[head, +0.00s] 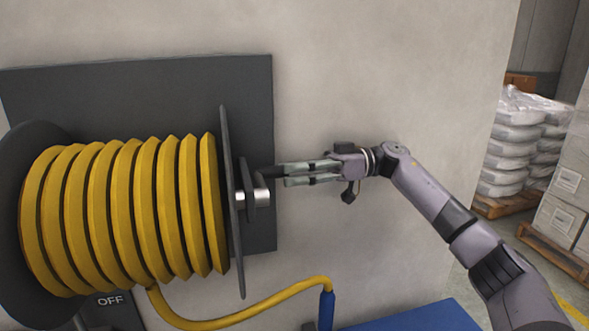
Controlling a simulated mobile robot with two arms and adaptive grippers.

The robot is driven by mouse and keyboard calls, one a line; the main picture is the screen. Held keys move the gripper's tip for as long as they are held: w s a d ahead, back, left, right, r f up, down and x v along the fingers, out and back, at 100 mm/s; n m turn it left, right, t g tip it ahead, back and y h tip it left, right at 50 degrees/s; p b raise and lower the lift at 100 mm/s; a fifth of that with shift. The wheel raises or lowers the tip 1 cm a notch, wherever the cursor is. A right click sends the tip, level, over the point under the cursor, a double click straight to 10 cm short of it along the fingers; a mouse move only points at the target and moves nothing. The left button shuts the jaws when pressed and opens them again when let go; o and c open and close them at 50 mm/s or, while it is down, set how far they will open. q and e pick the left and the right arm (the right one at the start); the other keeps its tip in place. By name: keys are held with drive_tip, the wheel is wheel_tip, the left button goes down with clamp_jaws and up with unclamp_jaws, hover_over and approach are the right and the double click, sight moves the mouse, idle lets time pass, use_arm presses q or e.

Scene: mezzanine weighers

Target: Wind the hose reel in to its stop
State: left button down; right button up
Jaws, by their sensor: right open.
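The hose reel carries a yellow hose (120,208) wound in several turns between two dark flanges, the right one (232,200) seen nearly edge-on. A dark crank arm with a silver hub (262,197) sits on the reel's right side, and a dark handle stub points right from it. My right gripper (287,175) comes in from the right with its fingers open at the handle, seemingly on either side of its end. I cannot tell whether they touch it. The hose's free end runs below the reel to a blue nozzle (326,310). My left gripper is not in view.
A dark backing plate (200,75) is fixed to the pale wall (380,80) behind the reel. A box marked OFF (110,302) is below it. A blue surface (425,318) lies at the bottom. Wrapped sacks (510,150) and cartons (565,195) stand on pallets far right.

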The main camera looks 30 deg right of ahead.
drive_tip(key=shift+c, duration=0.3)
clamp_jaws()
idle(0.6)
